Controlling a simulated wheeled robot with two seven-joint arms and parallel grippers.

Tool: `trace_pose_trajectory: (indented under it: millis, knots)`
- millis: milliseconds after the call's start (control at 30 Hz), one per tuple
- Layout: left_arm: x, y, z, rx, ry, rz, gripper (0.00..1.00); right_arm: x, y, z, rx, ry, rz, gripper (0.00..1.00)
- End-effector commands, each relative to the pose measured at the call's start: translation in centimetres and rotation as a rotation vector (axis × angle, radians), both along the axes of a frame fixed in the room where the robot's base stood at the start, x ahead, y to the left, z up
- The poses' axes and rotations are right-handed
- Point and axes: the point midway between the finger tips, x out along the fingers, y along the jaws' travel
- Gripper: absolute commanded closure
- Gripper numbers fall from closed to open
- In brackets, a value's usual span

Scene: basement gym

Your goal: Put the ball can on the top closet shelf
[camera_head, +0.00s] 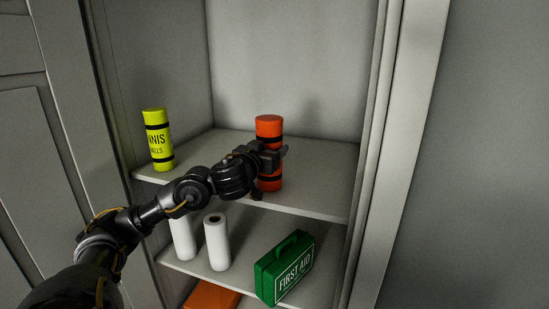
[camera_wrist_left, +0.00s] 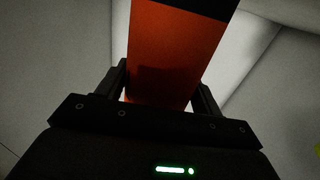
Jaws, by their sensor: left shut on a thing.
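An orange can (camera_head: 269,127) with black bands is upright over the right part of the upper visible closet shelf (camera_head: 315,185). My left gripper (camera_head: 272,156) is shut around its middle. In the left wrist view the orange can (camera_wrist_left: 170,50) stands between the two fingers of the left gripper (camera_wrist_left: 160,90). I cannot tell whether its base touches the shelf. A yellow can (camera_head: 158,140) with black bands and partly hidden tennis-balls lettering stands on the same shelf at the left. My right gripper is not in view.
The shelf below holds white rolls (camera_head: 217,242) and a green first aid box (camera_head: 284,268). An orange item (camera_head: 211,295) lies lower down. The closet's right frame (camera_head: 395,150) is close to the right of the arm. The upper shelf is clear between the cans.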

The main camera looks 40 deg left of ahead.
Motion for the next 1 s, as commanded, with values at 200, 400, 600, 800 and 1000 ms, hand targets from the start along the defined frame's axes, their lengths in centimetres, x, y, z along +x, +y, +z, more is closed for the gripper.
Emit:
trace_pose_trajectory:
  millis: [200,400,600,800,1000]
  knots:
    - [0.01,-0.05,0.20,-0.001,-0.001,-0.001,0.62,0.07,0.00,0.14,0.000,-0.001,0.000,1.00]
    - [0.07,-0.12,-0.21,0.000,0.000,-0.002,0.28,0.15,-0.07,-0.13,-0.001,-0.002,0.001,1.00]
    - [0.10,-0.15,-0.20,0.000,0.000,-0.003,0.12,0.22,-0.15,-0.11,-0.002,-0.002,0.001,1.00]
    - [0.12,-0.17,-0.10,0.000,0.000,-0.003,0.12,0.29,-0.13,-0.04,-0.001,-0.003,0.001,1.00]
    - [-0.31,-0.89,0.22,-0.001,0.000,-0.010,0.12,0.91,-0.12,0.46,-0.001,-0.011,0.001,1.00]
